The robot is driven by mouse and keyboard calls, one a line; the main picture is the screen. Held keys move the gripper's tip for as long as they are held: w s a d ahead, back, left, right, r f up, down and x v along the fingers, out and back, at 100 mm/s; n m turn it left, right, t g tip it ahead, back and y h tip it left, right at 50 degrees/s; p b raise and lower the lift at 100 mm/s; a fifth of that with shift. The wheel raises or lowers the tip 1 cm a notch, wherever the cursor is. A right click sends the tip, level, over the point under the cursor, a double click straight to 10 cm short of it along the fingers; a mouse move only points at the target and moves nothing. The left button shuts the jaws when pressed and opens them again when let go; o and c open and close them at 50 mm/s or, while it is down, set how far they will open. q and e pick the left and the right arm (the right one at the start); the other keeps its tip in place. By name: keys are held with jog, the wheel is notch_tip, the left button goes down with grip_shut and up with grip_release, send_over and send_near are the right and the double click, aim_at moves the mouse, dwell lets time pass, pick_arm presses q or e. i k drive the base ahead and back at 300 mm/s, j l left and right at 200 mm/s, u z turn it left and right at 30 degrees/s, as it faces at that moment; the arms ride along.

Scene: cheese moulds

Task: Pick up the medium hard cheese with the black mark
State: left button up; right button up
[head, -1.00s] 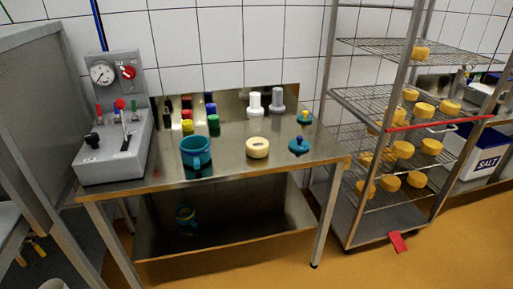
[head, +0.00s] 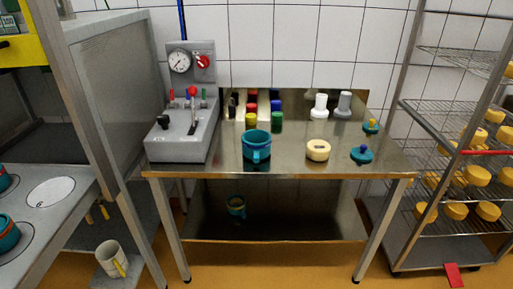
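A round pale cheese with a dark mark on its top (head: 318,150) lies on the steel table (head: 290,168), between a teal mould (head: 256,146) and a teal lid (head: 361,153). Its size class and hardness cannot be told from here. Several yellow cheeses (head: 477,175) lie on the wire rack at the right; no marks can be made out on them. Neither of my grippers shows in the head view.
A grey press panel with a gauge (head: 180,62) and levers stands at the table's left end. Coloured blocks (head: 250,107) and two white and grey stamps (head: 320,106) stand at the back. A metal cabinet (head: 125,90) is at the left. A red piece (head: 453,274) lies on the floor.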

aim_at(316, 150)
jog(key=i+j+z, duration=0.15)
jog(key=i+j, duration=0.7)
jog(key=i, duration=0.1)
